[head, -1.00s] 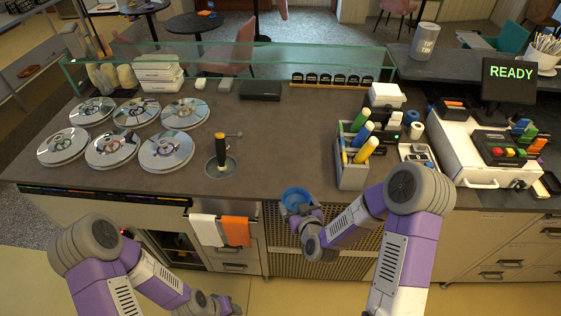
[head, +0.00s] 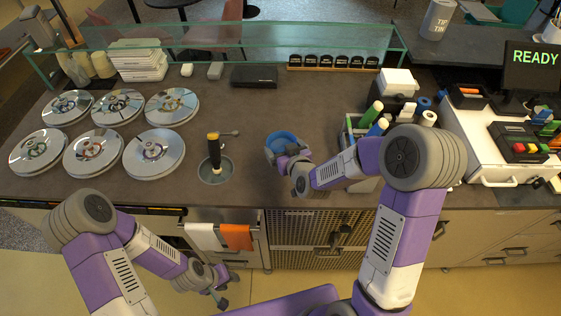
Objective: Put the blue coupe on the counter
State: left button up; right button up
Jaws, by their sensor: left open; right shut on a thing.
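The blue coupe (head: 281,141) is a small round blue cup, over the front part of the dark grey counter (head: 255,110), right of the scoop well. My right gripper (head: 289,154) is shut on its near side. I cannot tell whether the coupe touches the counter or hangs just above it. My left gripper (head: 221,299) is open and empty, low in front of the cabinets, below the counter's front edge.
Several round metal lids (head: 95,152) cover the left of the counter. A glass guard (head: 230,40) runs along the back. A black box (head: 254,76) lies behind. My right arm partly hides a bin of coloured tubes (head: 376,108).

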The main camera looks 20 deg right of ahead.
jog(key=f, duration=0.3)
jog(key=shift+s+f, duration=0.35)
jog(key=shift+s, duration=0.05)
pick_arm(q)
jog(key=shift+s+f, duration=0.2)
jog(key=shift+s, duration=0.05)
pick_arm(e)
jog(key=shift+w+f, duration=0.1)
jog(key=shift+f, duration=2.05)
jog(key=shift+f+b, duration=0.15)
jog(key=shift+b, duration=0.25)
jog(key=o, duration=0.7)
pick_arm(q)
jog(key=shift+f, duration=0.2)
